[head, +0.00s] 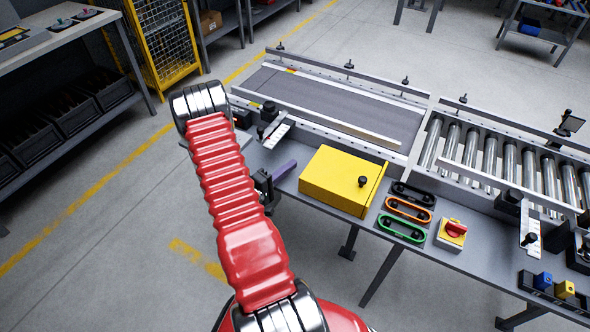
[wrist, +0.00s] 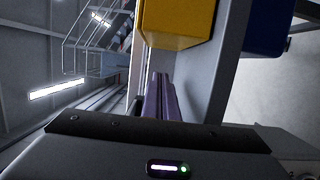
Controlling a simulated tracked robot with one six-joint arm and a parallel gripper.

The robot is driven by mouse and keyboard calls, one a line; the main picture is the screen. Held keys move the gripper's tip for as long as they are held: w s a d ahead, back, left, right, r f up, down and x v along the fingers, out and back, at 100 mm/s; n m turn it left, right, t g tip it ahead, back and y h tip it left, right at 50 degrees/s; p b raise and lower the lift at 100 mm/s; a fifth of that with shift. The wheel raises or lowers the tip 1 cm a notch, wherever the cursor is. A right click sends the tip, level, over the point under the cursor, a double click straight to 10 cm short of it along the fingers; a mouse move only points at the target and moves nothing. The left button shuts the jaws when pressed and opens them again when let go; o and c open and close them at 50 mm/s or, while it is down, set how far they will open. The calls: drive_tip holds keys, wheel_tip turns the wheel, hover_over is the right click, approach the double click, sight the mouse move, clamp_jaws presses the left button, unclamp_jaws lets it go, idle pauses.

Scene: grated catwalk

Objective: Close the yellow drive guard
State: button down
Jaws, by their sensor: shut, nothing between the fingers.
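The yellow drive guard (head: 330,176) is a box-shaped cover on the front of the grey bench, with a black knob (head: 362,182) on its top near the right end. A narrow yellow strip runs along its right edge; I cannot tell whether the guard is fully shut. My gripper (head: 286,169) is just left of the guard, its purple fingers shut and empty. In the wrist view the shut fingers (wrist: 159,90) point toward the yellow guard (wrist: 177,25), which fills the top middle. A small gap seems to separate them; contact is unclear.
A belt conveyor (head: 335,105) runs behind the guard and a roller conveyor (head: 510,155) continues right. Black, orange and green handles (head: 405,210) and a red-knobbed yellow switch (head: 452,232) sit right of the guard. A metal bracket (head: 275,132) stands behind my gripper.

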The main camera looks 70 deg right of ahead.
drive_tip(key=v, duration=0.9)
drive_tip(key=shift+a, duration=0.25)
idle(0.4)
drive_tip(key=w+a+r+m+g+y, duration=0.1)
drive_tip(key=a+r+y, duration=0.2)
drive_tip(key=a+r, duration=0.35)
drive_tip(key=w+a+r+m+y, duration=0.1)
drive_tip(key=a+r+y, duration=0.25)
drive_tip(key=r, duration=0.65)
drive_tip(key=w+a+r+n+t+y, duration=0.1)
drive_tip(key=a+r+n+t+y, duration=0.1)
drive_tip(key=a, duration=0.9)
drive_tip(key=w+a+r+n+t+y, duration=0.1)
drive_tip(key=a+r+n+t+y, duration=0.1)
drive_tip(key=a+r+t+y, duration=0.2)
drive_tip(key=w+a+r+n+t+y, duration=0.1)
drive_tip(key=a+r+t+y, duration=0.3)
drive_tip(key=a, duration=1.4)
wheel_tip(320, 180, up, 6)
drive_tip(key=n+t, duration=0.1)
drive_tip(key=t, duration=0.2)
drive_tip(key=shift+w+a+n+t, duration=0.2)
drive_tip(key=shift+a+n+t, duration=0.05)
drive_tip(key=shift+n+t, duration=0.05)
drive_tip(key=shift+f, duration=0.1)
